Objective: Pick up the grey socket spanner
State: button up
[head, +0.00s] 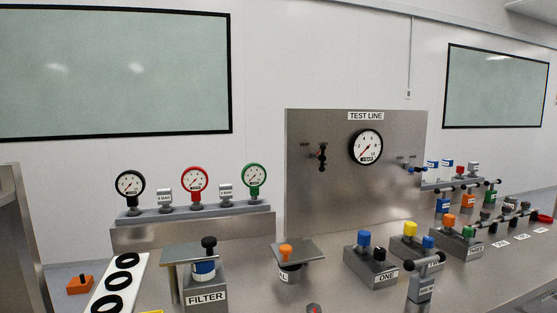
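A grey T-handled tool (422,288) with a dark-ended crossbar stands upright at the front right of the metal bench. It has a small label too small to read, and it looks like the grey socket spanner. Similar T-handled tools with a blue (443,206), an orange (467,199) and a green (491,197) body stand farther back on the right. My gripper is not in view.
Blocks with coloured knobs, one marked ONE (371,266), stand just behind and left of the grey tool. The FILTER stand (206,293) is at front left. The TEST LINE panel (330,215) rises behind. Bare bench (500,275) lies right of the grey tool.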

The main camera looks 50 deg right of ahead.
aim_at(421, 284)
jog(key=z, duration=1.3)
